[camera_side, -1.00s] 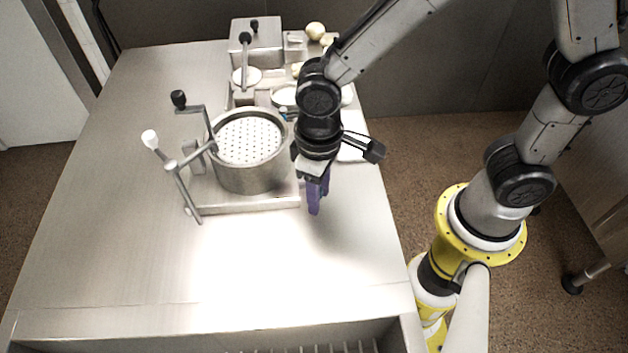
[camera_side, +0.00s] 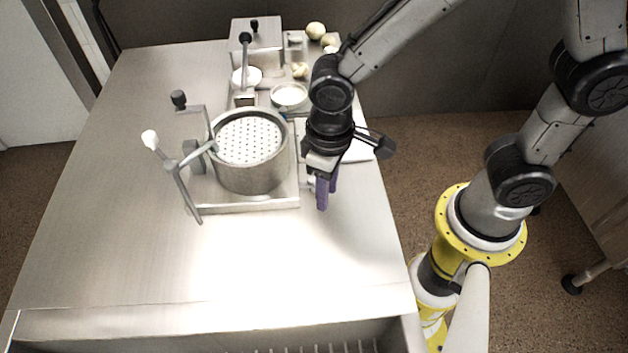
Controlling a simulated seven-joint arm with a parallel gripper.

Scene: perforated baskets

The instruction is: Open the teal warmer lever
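A round metal warmer pot (camera_side: 250,178) with a perforated basket plate (camera_side: 247,141) stands on a flat metal base (camera_side: 250,205). On its left are a lever with a white knob (camera_side: 150,139) and a crank with a black knob (camera_side: 179,98). No lever in view looks clearly teal; a small blue bit (camera_side: 284,114) shows at the pot's back right rim. My gripper (camera_side: 326,196), with purple fingers pointing down, is just right of the pot and apart from the levers. It holds nothing that I can see. The gap between its fingers is unclear from this angle.
Behind the pot stand a metal box device (camera_side: 257,42) with a black-knobbed lever (camera_side: 245,62), a small bowl (camera_side: 289,94) and several pale round items (camera_side: 316,30). A white flat item (camera_side: 358,150) lies behind my gripper. The front of the metal table (camera_side: 220,270) is clear.

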